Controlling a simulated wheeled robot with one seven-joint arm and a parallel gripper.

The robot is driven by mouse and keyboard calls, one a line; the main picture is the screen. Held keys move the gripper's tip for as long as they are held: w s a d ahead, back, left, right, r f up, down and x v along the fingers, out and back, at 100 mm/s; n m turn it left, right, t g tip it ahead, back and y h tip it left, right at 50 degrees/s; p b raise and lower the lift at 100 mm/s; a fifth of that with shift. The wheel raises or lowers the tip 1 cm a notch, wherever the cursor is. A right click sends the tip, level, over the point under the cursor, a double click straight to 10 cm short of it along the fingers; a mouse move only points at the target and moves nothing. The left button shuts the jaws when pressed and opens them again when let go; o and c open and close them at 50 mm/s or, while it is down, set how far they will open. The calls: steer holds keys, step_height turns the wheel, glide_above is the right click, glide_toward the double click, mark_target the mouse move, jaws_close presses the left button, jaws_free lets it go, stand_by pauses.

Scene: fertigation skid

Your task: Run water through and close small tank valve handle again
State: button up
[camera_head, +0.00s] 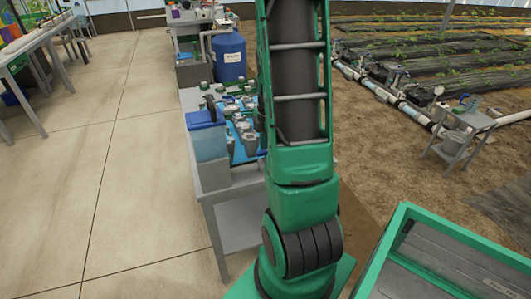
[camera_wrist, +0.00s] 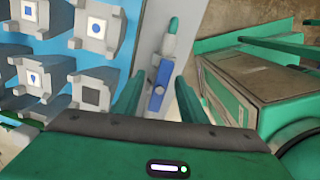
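In the wrist view a small grey valve (camera_wrist: 168,47) with a teal tip stands upright in the picture, in front of a pale grey panel. Its blue handle (camera_wrist: 163,76) points along the valve body. My gripper (camera_wrist: 158,84) is open, with one dark green finger on each side of the handle. A gap shows on both sides, and I cannot tell how deep the handle lies between the fingers. In the head view a small tank with a blue lid (camera_head: 206,118) stands at the near end of the skid table. My arm hides the gripper and valve there.
Several grey blocks with square labels (camera_wrist: 95,27) sit left of the valve on a blue panel. A brown box with a green frame (camera_wrist: 258,85) is at right.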

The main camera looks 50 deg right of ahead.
step_height(320, 180, up, 10)
stand_by(0.7)
steer(key=shift+m, duration=0.3)
stand_by(4.5)
steer(key=m, duration=0.2)
steer(key=f+m, duration=0.1)
steer(key=m, duration=0.1)
steer(key=shift+f, duration=0.15)
steer(key=m, duration=0.2)
steer(key=f+m, duration=0.1)
steer(key=m, duration=0.3)
steer(key=shift+f, duration=0.25)
steer(key=m, duration=0.3)
steer(key=f+m, duration=0.1)
steer(key=m, duration=0.2)
steer(key=shift+w+f, duration=0.1)
steer(key=shift+f, duration=0.1)
steer(key=m, duration=0.3)
steer(key=f+m, duration=0.1)
steer(key=m, duration=0.1)
steer(key=shift+a+f+m, duration=0.1)
steer(key=shift+f+m, duration=0.1)
steer(key=shift+m, duration=0.2)
